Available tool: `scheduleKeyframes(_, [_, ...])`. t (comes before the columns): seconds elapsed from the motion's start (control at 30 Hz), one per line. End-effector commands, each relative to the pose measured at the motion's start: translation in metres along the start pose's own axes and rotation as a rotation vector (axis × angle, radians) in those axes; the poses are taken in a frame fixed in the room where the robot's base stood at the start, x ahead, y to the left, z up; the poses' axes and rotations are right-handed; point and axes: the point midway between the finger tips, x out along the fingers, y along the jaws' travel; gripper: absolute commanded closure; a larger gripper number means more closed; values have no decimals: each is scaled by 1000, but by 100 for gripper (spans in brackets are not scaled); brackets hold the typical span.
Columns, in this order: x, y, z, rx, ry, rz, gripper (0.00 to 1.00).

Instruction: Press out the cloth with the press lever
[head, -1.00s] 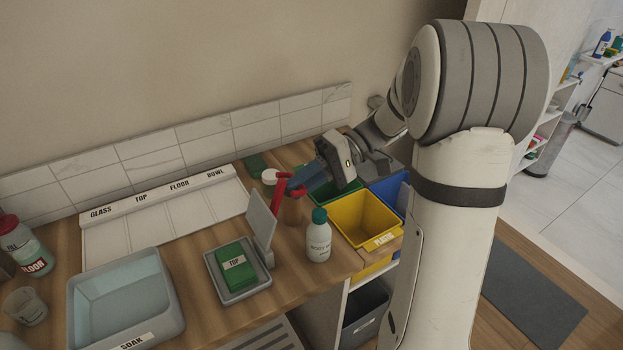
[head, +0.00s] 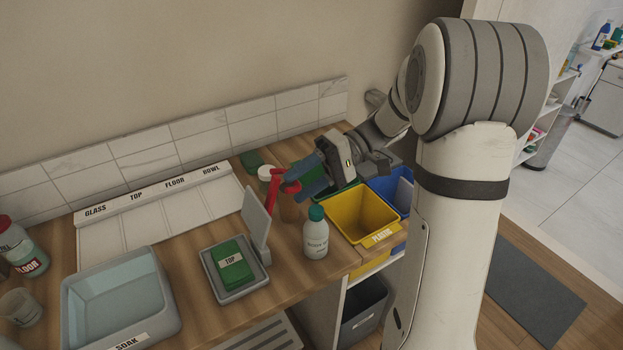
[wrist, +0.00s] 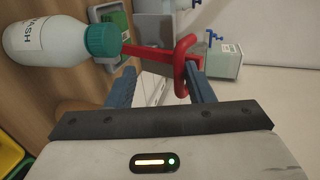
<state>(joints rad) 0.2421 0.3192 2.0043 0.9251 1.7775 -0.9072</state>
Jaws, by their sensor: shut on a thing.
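The green cloth (head: 233,271), labelled TOP, lies in the grey tray of the press (head: 217,291). The press plate (head: 256,222) stands raised and tilted above the tray's right side, apart from the cloth. A red press lever (head: 270,186) rises behind the plate. My gripper (head: 292,184) is at the lever's upper end, its blue fingers shut on the red handle. In the wrist view the lever (wrist: 150,53) runs between the fingers, and its looped end sits by the right finger. The exact contact is partly hidden.
A white bottle with a green cap (head: 316,238) stands close right of the press. A yellow bin (head: 362,222) is beyond it. The soak basin (head: 165,322) is left of the press. A labelled rack (head: 150,232) lies along the wall.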

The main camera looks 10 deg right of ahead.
Motion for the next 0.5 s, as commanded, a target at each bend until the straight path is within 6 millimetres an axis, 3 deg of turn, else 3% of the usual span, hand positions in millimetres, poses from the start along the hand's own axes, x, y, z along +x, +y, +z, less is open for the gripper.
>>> scheduleKeyframes(0.17, [-10, 4, -1, 4, 10, 9, 67])
scheduleKeyframes(0.5, [-64, 1, -1, 0, 7, 6, 67])
